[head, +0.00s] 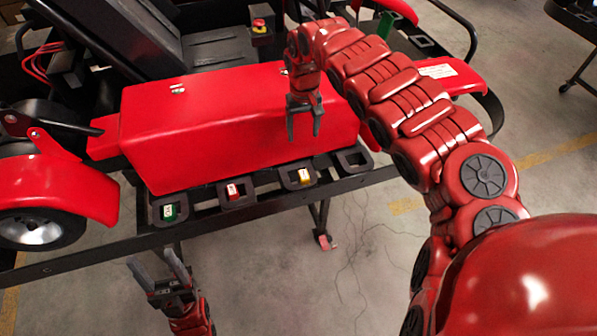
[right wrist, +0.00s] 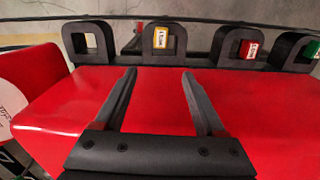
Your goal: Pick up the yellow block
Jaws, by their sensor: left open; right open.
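The yellow block (head: 304,176) has a white label and sits in a dark square holder on the black rail, in front of the red box-shaped body. In the right wrist view the yellow block (right wrist: 165,38) shows beyond the fingertips, near the middle. My right gripper (head: 304,134) is open and empty over the red body, behind the yellow block and apart from it. Its two fingers also show in the right wrist view (right wrist: 159,74), pointing toward the yellow block's holder. My left gripper (head: 154,259) is open and empty, low at the left in front of the rail.
A red block (head: 234,190) and a green block (head: 169,211) sit in holders to the left of the yellow one. An empty holder (head: 354,160) is at the right. The red body (head: 225,140) lies under my right gripper. The floor in front is clear.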

